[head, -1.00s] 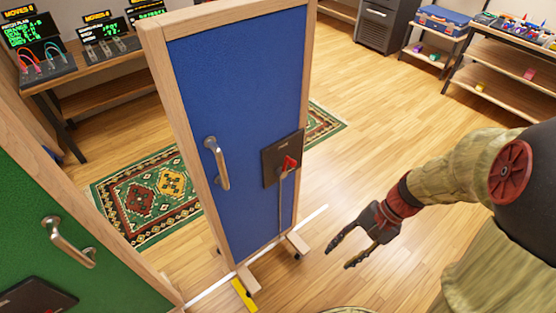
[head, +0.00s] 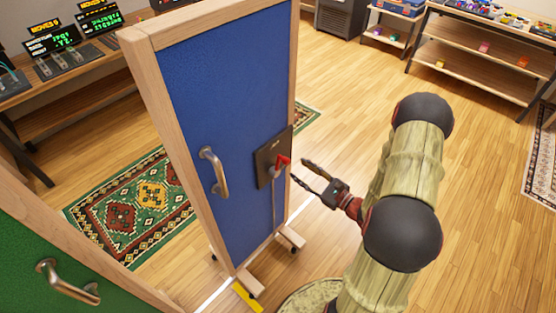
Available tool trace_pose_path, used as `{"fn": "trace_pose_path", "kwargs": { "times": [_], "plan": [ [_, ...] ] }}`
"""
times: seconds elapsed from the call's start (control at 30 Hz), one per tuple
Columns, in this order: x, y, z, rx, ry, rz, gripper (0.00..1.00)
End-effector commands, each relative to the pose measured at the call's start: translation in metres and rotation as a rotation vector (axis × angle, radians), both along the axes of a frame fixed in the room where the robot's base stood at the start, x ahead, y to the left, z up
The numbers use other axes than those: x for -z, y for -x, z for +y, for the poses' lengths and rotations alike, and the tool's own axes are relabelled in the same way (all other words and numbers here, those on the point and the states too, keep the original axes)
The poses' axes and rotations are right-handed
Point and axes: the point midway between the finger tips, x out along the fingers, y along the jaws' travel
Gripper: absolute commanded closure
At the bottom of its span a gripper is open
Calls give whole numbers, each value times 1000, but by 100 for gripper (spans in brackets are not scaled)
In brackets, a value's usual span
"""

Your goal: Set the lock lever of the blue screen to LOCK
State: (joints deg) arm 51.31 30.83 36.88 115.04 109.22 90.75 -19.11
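The blue screen (head: 222,92) stands upright in a wooden frame on small wheeled feet. On its right side is a dark plate (head: 264,164) with the red lock lever (head: 281,161). A thin rod (head: 274,205) runs down from the lever toward the foot. A metal handle (head: 214,170) is on the left of the panel. My gripper (head: 303,172) is just right of the lever, its fingers spread and pointing at the plate, with nothing between them. I cannot tell whether a finger touches the lever. The lettering on the plate is too small to read.
A green screen (head: 28,255) with a metal handle stands at the lower left. A patterned rug (head: 125,210) lies behind. Shelves (head: 480,75) stand at the back right.

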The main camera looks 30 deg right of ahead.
Motion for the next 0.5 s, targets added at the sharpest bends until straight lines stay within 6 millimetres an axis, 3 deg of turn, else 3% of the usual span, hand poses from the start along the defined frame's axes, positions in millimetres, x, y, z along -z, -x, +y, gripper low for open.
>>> {"fn": "trace_pose_path", "kwargs": {
  "times": [0.17, 0.5],
  "plan": [
    [0, -13, 7, -10, 13, -9, 62],
    [0, -59, 25, -11, 13, -8, 62]
  ]
}}
